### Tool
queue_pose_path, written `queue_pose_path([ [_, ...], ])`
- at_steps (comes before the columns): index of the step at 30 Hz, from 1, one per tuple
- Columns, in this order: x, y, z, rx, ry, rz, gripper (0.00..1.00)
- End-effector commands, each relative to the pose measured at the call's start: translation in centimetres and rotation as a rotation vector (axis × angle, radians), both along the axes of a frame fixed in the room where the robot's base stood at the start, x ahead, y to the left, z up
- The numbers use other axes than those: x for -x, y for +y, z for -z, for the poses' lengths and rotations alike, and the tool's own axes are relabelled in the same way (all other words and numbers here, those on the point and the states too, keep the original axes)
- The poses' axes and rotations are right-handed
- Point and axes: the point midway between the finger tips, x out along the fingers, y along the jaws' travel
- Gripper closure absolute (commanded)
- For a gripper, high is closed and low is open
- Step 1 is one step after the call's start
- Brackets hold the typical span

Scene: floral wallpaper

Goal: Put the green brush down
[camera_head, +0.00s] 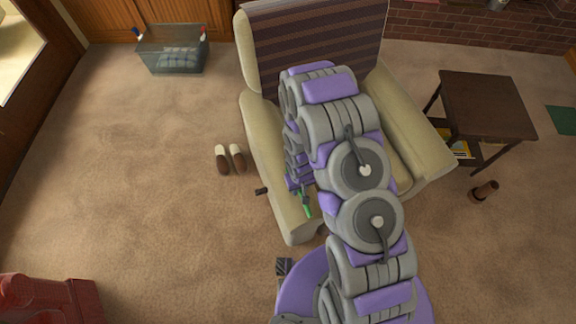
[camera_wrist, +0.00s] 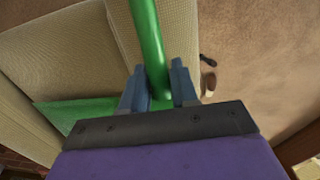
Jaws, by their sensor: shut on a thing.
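The green brush (camera_wrist: 149,35) shows in the wrist view as a long green handle running up from between the two blue-grey fingers of my gripper (camera_wrist: 158,80). My gripper is shut on this handle. In the head view a small green part of the brush (camera_head: 307,209) shows beside my arm, over the left armrest of the beige armchair (camera_head: 262,150). My arm hides most of the gripper there. A flat green patch (camera_wrist: 75,112) lies left of the fingers in the wrist view; I cannot tell whether it belongs to the brush.
A pair of slippers (camera_head: 230,159) lies on the carpet left of the armchair. A dark side table (camera_head: 490,105) stands right, with a brown object (camera_head: 484,191) on the floor near it. A clear bin (camera_head: 172,48) stands back left. The carpet at left (camera_head: 130,210) is open.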

Motion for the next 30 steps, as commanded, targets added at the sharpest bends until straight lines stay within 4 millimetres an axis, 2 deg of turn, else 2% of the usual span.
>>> queue_pose_path([
  [3, -2.7, 1.0, 0.5, -0.001, -0.005, 0.002, 1.00],
  [7, -5.2, 1.9, 0.7, 0.000, -0.005, 0.000, 1.00],
  [16, -9.9, 3.3, 1.0, 0.001, -0.004, 0.001, 1.00],
  [23, -10.7, 3.5, 1.3, 0.003, 0.002, 0.000, 1.00],
  [30, -10.6, 3.5, 4.3, 0.005, 0.005, 0.000, 1.00],
])
